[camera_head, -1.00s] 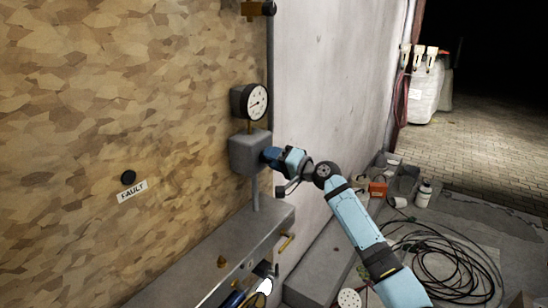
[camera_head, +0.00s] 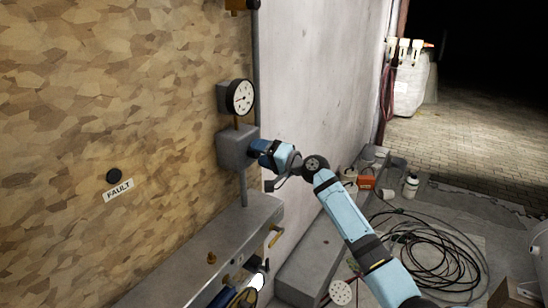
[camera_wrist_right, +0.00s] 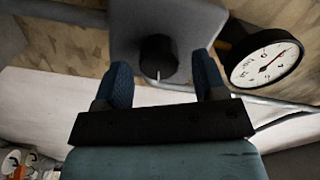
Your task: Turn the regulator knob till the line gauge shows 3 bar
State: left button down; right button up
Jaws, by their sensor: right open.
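The line gauge (camera_head: 241,97), a white round dial, stands above the grey regulator box (camera_head: 236,149) on the wall. Its needle shows, but the numbers are too small to read; the dial also shows at the right in the wrist view (camera_wrist_right: 265,63). The dark regulator knob (camera_wrist_right: 158,57), with a white mark on its rim, sticks out of the box in the wrist view; in the head view it is hidden. My right gripper (camera_head: 259,151) is at the box's right face. Its open blue fingers (camera_wrist_right: 160,84) stand either side of the knob, with gaps visible. My left gripper is not in view.
A grey ledge (camera_head: 205,250) with small brass fittings runs below the regulator. A black button (camera_head: 114,176) and a FAULT label (camera_head: 118,190) are on the stone-patterned wall. Coiled black cable (camera_head: 435,250), a white bottle (camera_head: 411,186) and an orange box (camera_head: 367,181) lie on the floor at right.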

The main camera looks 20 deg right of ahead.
jog(key=b+v, duration=0.2)
jog(key=v, duration=1.1)
jog(key=shift+s+d+b, duration=0.15)
jog(key=shift+d+b, duration=0.05)
jog(key=shift+b, duration=0.2)
jog(key=shift+f, duration=0.1)
jog(key=s+a+f+n+g+h+p, duration=0.1)
jog(key=s+a+f+h, duration=0.1)
jog(key=s+f, duration=0.45)
jog(key=s+a+f+n+h+p, duration=0.1)
jog(key=s+a+f, duration=0.15)
jog(key=f, duration=0.75)
jog(key=s+a+f+n+g+h+p, duration=0.1)
jog(key=s+a+f+h, duration=0.1)
jog(key=s+f, duration=0.5)
jog(key=s+a+f+n+h, duration=0.1)
jog(key=s+a+f, duration=0.1)
jog(key=s, duration=0.4)
jog(key=s+a+f+n+h, duration=0.1)
jog(key=s+f+n, duration=0.1)
jog(key=s+f, duration=0.2)
jog(key=s+a+f+n+g+p, duration=0.1)
jog(key=s+f, duration=0.3)
jog(key=s, duration=0.5)
jog(key=shift+s+a+n+h, duration=0.4)
jog(key=shift+a+n, duration=0.3)
jog(key=shift+a, duration=0.2)
